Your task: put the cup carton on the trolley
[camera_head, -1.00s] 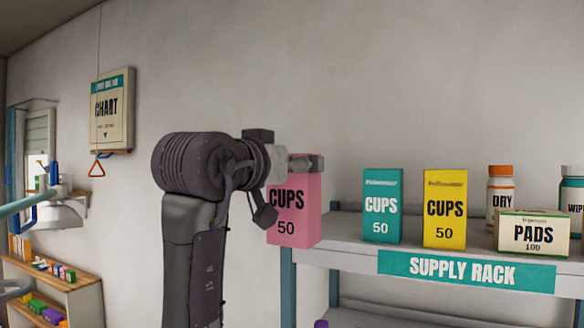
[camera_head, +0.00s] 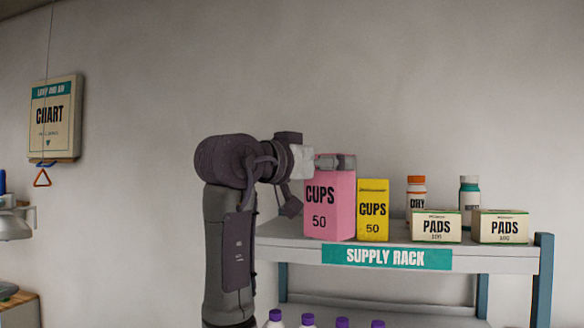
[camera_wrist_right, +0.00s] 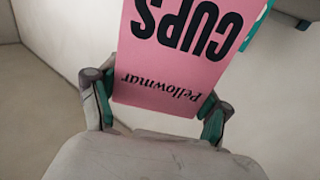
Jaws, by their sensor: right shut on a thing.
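The pink cup carton (camera_head: 330,208), marked CUPS 50, is upright in the head view, in front of the left part of the supply rack's top. My right gripper (camera_head: 335,161) is shut on its top end. The carton also shows in the right wrist view (camera_wrist_right: 172,60) between the two fingers of my right gripper (camera_wrist_right: 157,108). I cannot tell whether its base is clear of the shelf. I do not see the trolley. My left gripper is out of view.
The supply rack (camera_head: 470,259) holds a yellow cup carton (camera_head: 373,212), two PADS boxes (camera_head: 436,227) (camera_head: 504,228) and two bottles (camera_head: 416,194) (camera_head: 469,196). Purple-capped bottles (camera_head: 342,323) stand below. A chart (camera_head: 54,118) hangs on the left wall.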

